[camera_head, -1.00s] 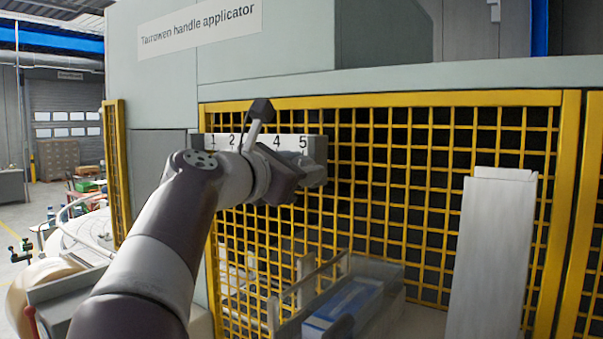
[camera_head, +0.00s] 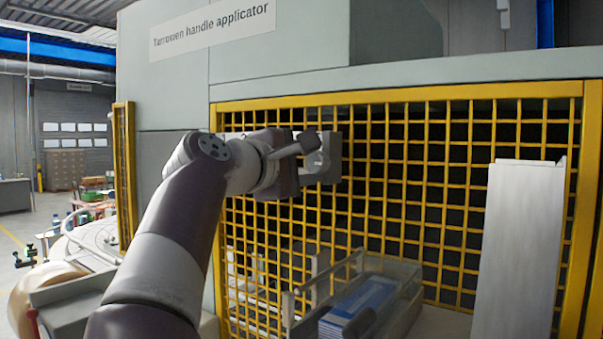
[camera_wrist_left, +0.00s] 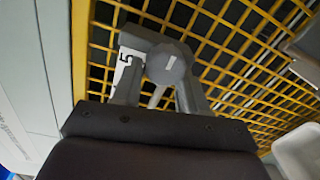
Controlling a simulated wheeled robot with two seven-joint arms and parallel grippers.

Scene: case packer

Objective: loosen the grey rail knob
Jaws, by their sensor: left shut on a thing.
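The grey rail knob (camera_wrist_left: 168,66) has a pale mark on its face and sits between my left gripper's fingers in the left wrist view. My left gripper (camera_wrist_left: 158,88) is shut on it. In the head view my left gripper (camera_head: 308,168) is at the right end of the numbered rail plate, in front of the yellow mesh. The arm and wrist hide most of the plate there, and I cannot make out the knob clearly. My right gripper is not in view.
A yellow mesh guard (camera_head: 440,150) stands right behind the gripper. The grey cabinet (camera_head: 290,50) is above and to the left. A tall pale panel (camera_head: 518,250) stands at the right. A clear-sided tray with blue sheets (camera_head: 365,298) lies below.

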